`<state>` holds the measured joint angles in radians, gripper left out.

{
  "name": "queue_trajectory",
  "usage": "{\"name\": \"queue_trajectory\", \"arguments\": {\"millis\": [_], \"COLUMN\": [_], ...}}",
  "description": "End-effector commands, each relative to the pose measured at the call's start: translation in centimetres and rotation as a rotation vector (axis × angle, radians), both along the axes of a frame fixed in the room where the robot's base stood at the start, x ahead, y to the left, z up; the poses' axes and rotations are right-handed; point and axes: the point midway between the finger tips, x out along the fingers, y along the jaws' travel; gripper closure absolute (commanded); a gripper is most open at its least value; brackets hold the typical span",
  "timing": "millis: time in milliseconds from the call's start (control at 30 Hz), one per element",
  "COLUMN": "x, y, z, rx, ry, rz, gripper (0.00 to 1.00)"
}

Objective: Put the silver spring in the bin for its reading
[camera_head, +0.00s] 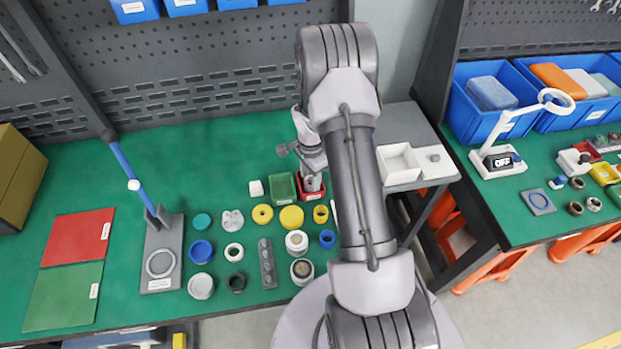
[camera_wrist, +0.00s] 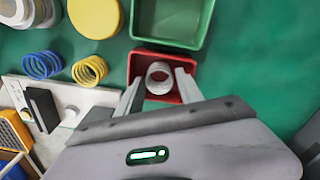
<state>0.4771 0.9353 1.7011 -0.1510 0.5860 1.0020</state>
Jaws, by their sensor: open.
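The silver spring (camera_wrist: 159,78) shows in the wrist view as a pale grey coil inside the small red bin (camera_wrist: 134,68). The red bin also shows in the head view (camera_head: 320,193), partly covered by my gripper. My gripper (camera_wrist: 159,90) is open, its two fingers apart on either side of the spring, with no clear contact visible. In the head view my gripper (camera_head: 312,179) points down over the red bin. A green bin (camera_wrist: 172,20) stands beside the red one, empty in the wrist view; it also shows in the head view (camera_head: 281,190).
A yellow spring (camera_wrist: 90,70) and a blue spring (camera_wrist: 42,65) stand near the red bin. A white device (camera_wrist: 100,96) with a black upright part lies close by; its reading does not show. Several rings and caps stand to the left. My arm hides part of the bench.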

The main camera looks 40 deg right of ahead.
Motion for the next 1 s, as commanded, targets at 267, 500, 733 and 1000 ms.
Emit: {"name": "queue_trajectory", "arguments": {"millis": [267,500,733,1000], "x": [0.1,0.2,-2.4,-15.7], "y": [0.0,0.4,11.1,23.6], "z": [8.2,12.0,28.5,38.3], "rx": [-0.001,-0.003,-0.049,-0.134], "ry": [-0.003,-0.011,-0.201,-0.469], "rz": [0.000,0.017,0.438,1.033], "gripper": [0.56,0.56,0.56,0.56]}}
